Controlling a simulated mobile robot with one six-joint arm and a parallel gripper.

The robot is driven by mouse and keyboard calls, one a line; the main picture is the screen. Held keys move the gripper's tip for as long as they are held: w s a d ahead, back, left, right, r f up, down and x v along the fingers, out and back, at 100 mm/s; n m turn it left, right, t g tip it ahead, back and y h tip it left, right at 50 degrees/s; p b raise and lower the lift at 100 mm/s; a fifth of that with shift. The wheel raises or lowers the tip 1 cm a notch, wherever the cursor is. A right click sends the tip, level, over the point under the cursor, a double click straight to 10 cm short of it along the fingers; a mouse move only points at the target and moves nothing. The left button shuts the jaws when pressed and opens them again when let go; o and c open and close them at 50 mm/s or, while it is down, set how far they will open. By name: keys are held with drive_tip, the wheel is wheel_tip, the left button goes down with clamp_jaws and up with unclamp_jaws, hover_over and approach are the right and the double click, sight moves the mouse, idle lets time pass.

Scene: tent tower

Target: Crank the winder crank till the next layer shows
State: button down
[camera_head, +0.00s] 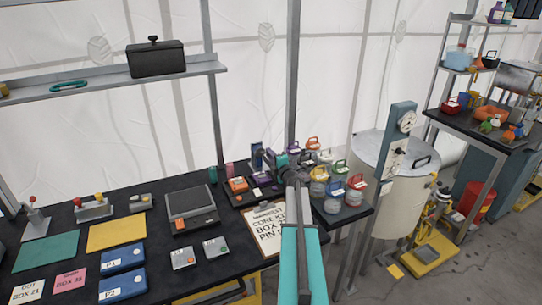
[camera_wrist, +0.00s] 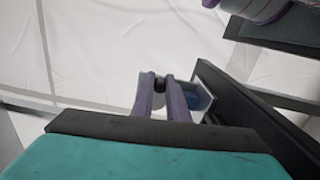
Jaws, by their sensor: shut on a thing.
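My gripper (camera_head: 272,158) reaches over the back right of the black table, near a small dark blue upright device (camera_head: 257,154) that seems to be the winder. A grey housing with a blue part (camera_wrist: 190,100) lies just behind and right of the fingers. The crank's arm is mostly hidden, and I cannot make out which layer shows.
Jars with coloured lids (camera_head: 332,178) stand close to the right of my arm. An orange-and-black device (camera_head: 238,185) and a clipboard (camera_head: 268,226) lie to the left. A large pale drum (camera_head: 398,205) stands beyond the table's right end.

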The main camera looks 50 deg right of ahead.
drive_tip(key=c, duration=1.7)
unclamp_jaws()
drive_tip(key=shift+c, duration=0.2)
drive_tip(key=shift+s, duration=0.1)
drive_tip(key=shift+b+v, duration=2.1)
drive_tip(key=shift+v, duration=4.75)
drive_tip(key=shift+a, duration=0.1)
